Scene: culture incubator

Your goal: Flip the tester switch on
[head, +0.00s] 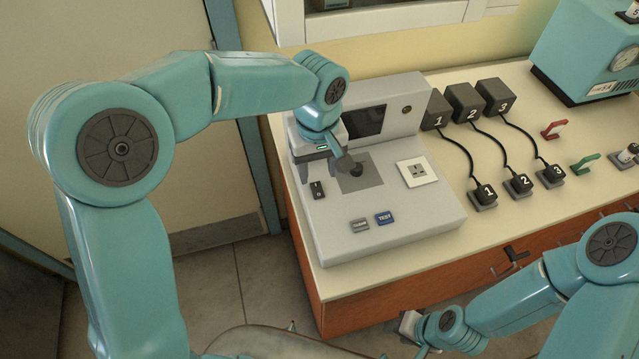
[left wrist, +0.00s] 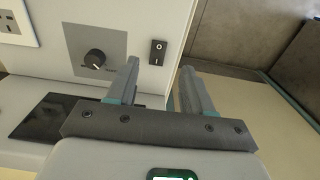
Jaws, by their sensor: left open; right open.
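The tester (head: 440,217) is a light grey console on the left end of the bench. Its small black rocker switch (head: 318,190) is on the left of the sloped panel. In the left wrist view the switch (left wrist: 157,52), marked O and I, shows just beyond and between my fingertips. My left gripper (head: 344,163) hangs over the upper left part of the panel, near the switch. In the left wrist view this gripper (left wrist: 160,66) is open with nothing between its fingers. My right gripper (head: 408,325) is open in front of the bench, low in the head view.
Numbered black adapters (head: 464,102) with cabled plugs (head: 518,184) stand to the right. A teal device (head: 587,48) sits at the back right.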

